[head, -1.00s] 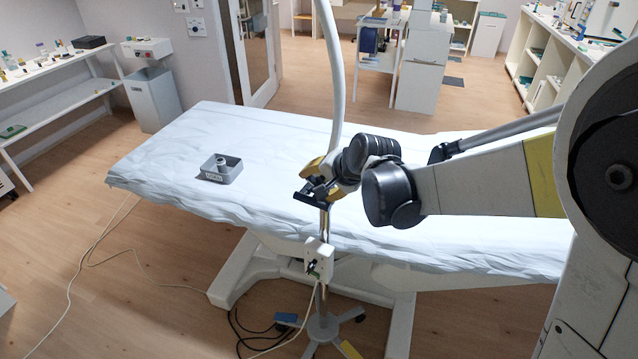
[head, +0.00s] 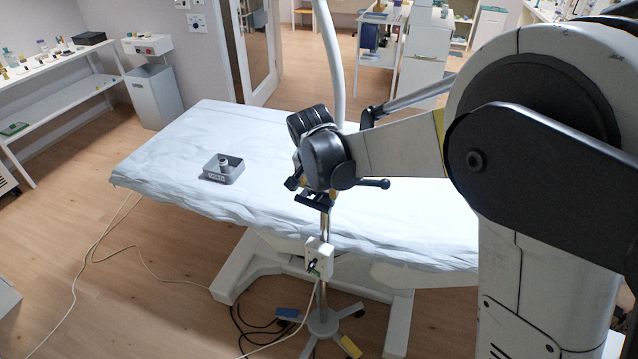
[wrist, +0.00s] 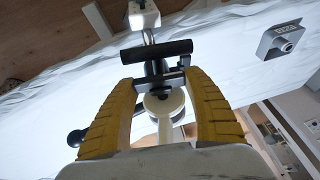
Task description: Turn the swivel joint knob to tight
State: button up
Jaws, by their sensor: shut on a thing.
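The swivel joint (wrist: 160,102) is at the upper part of a chrome pole beside the couch, where a white curved arm meets it. A black T-shaped bar, which looks like its knob (wrist: 157,52), lies across the joint; it also shows in the head view (head: 313,203). My gripper (wrist: 157,78) has its yellow fingers on either side of the joint, with the tips closed on the black part under the bar. Exact contact is hard to see. In the head view my wrist hides most of the fingers. A black ball-ended lever (head: 373,184) sticks out to the right; its ball shows in the wrist view (wrist: 75,138).
The couch (head: 190,140) with a white sheet lies behind the pole. A grey tray (head: 223,176) holding a small round item sits on it. A white control box (head: 318,258) is on the pole below the joint. Cables and a wheeled base (head: 323,322) are on the floor.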

jog(key=shift+h, duration=0.5)
jog(key=shift+g, duration=0.3)
jog(key=o, duration=1.2)
jog(key=v, duration=1.2)
jog(key=shift+a, duration=0.15)
